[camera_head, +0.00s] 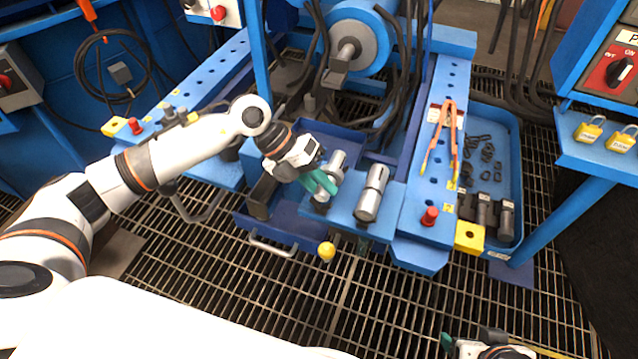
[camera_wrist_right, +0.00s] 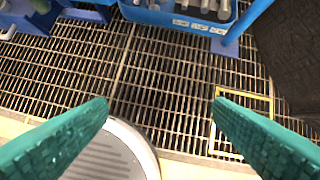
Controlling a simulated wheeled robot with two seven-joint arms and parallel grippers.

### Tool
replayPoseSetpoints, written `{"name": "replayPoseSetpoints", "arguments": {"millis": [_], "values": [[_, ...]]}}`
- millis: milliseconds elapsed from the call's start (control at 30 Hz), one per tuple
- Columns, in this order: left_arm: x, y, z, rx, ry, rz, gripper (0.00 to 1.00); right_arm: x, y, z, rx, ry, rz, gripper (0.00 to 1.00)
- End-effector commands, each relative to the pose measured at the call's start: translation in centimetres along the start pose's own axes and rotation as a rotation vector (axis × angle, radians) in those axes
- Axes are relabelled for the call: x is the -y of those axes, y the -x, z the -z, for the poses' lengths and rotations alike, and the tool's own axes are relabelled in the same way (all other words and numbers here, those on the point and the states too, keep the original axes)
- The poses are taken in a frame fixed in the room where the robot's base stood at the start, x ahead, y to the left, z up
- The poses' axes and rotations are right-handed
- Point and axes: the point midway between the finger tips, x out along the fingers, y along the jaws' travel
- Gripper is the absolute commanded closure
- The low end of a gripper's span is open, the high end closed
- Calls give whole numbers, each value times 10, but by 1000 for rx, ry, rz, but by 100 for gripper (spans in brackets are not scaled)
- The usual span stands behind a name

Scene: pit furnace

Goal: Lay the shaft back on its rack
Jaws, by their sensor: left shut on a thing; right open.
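My left gripper (camera_head: 320,182) has teal fingers and is shut on a short silvery metal shaft (camera_head: 335,161). The fingers cross in front of the shaft and hide part of it. The shaft is over the left part of a blue rack (camera_head: 341,212); I cannot tell whether it touches the rack. A second silvery cylinder (camera_head: 372,193) lies tilted on the rack just to the right. My right gripper (camera_head: 482,346) is low at the bottom edge of the head view. In the right wrist view its teal fingers (camera_wrist_right: 161,118) are wide apart with nothing between them.
A blue tray (camera_head: 518,150) on the right holds dark cylinders and small parts. Orange-handled tongs (camera_head: 445,135) lie on the blue rail beside it. A yellow knob (camera_head: 326,251) stands before the rack. Metal floor grating (camera_head: 400,300) in front is clear.

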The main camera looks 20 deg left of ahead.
Motion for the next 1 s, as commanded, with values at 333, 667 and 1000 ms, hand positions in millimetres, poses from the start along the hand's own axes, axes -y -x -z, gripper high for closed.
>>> {"name": "replayPoseSetpoints", "arguments": {"millis": [333, 667, 1000], "values": [[10, -12, -8, 27, 19, 9, 51, -1, -3, 2, -1, -2, -3, 25], [12, -11, -8, 30, 22, 13, 49, -2, -3, 6, -16, -2, -4, 25], [5, 52, -6, 11, 13, 13, 49, 2, 13, 29, -158, -5, 3, 25]]}}
